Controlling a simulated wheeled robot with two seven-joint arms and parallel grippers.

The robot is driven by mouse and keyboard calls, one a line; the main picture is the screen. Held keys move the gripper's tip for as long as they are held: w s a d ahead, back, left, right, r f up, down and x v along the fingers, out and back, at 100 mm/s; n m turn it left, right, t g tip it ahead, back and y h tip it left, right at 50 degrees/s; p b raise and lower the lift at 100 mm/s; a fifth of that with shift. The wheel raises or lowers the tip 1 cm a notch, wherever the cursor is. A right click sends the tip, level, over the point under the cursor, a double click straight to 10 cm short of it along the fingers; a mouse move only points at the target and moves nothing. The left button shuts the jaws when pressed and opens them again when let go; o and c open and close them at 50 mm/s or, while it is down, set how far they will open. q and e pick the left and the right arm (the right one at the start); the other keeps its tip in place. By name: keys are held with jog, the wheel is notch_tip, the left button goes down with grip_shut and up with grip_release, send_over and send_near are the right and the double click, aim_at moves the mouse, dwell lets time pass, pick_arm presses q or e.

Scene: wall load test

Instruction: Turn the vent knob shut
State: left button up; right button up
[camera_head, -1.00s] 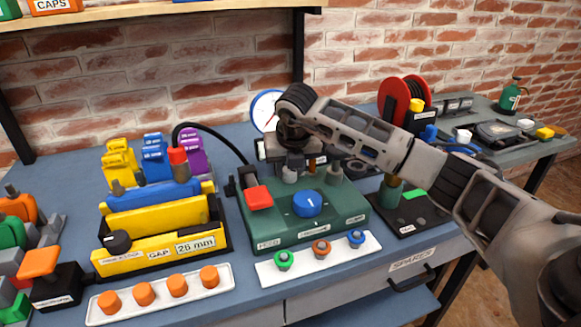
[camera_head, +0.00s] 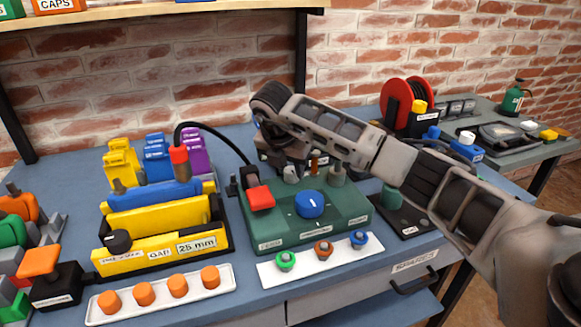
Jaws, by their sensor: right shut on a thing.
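A blue round knob (camera_head: 310,204) with a white pointer line sits on top of the green unit (camera_head: 275,228). The pointer runs roughly front to back. I cannot read a label that names it as the vent knob. My right gripper (camera_head: 286,168) reaches in from the right and points down behind the blue knob, at the back of the green unit. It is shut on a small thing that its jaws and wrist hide. It is apart from the blue knob. Short grey posts stand at the unit's back, one (camera_head: 337,177) right of the gripper. My left gripper is not in view.
A red block (camera_head: 260,197) sits at the unit's left, beside a black cable. A white strip with coloured knobs (camera_head: 323,248) lies in front. A yellow gap holder (camera_head: 160,257) stands left, a red reel (camera_head: 397,101) at the back right. My right arm crosses the bench's right side.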

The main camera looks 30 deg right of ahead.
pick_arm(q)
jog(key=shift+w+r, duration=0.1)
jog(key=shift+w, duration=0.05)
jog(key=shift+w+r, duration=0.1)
pick_arm(e)
jog(key=o, duration=1)
jog(key=shift+r, duration=0.1)
pick_arm(q)
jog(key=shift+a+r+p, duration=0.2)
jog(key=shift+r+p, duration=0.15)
jog(key=shift+p, duration=0.85)
pick_arm(e)
jog(key=v, duration=1.5)
jog(key=shift+s+a+r, duration=0.15)
jog(key=shift+a+r, duration=0.05)
jog(key=shift+r, duration=0.15)
